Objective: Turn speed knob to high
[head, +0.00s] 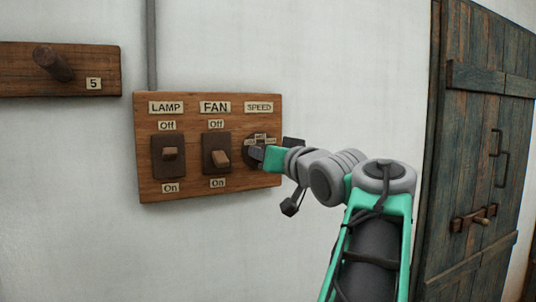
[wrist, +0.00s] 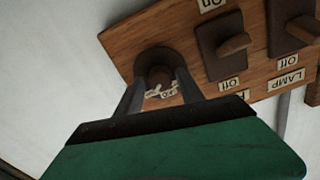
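The speed knob (head: 259,151) is a dark round dial under the SPEED label (head: 259,107), at the right of a wooden switch board (head: 229,187). Small pale labels sit around the knob, too small to read. My gripper (head: 257,154) is at the knob and partly covers it in the head view. In the wrist view the fingers of my gripper (wrist: 161,78) stand apart on either side of the knob's brown middle (wrist: 160,75). I see no clear contact between the fingers and the knob. The knob's setting cannot be made out.
A lamp switch (head: 170,154) and a fan switch (head: 220,158) are left of the knob on the same board. A wooden peg (head: 53,63) juts from a plank (head: 20,75) at the upper left. A wooden door (head: 480,150) is at the right.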

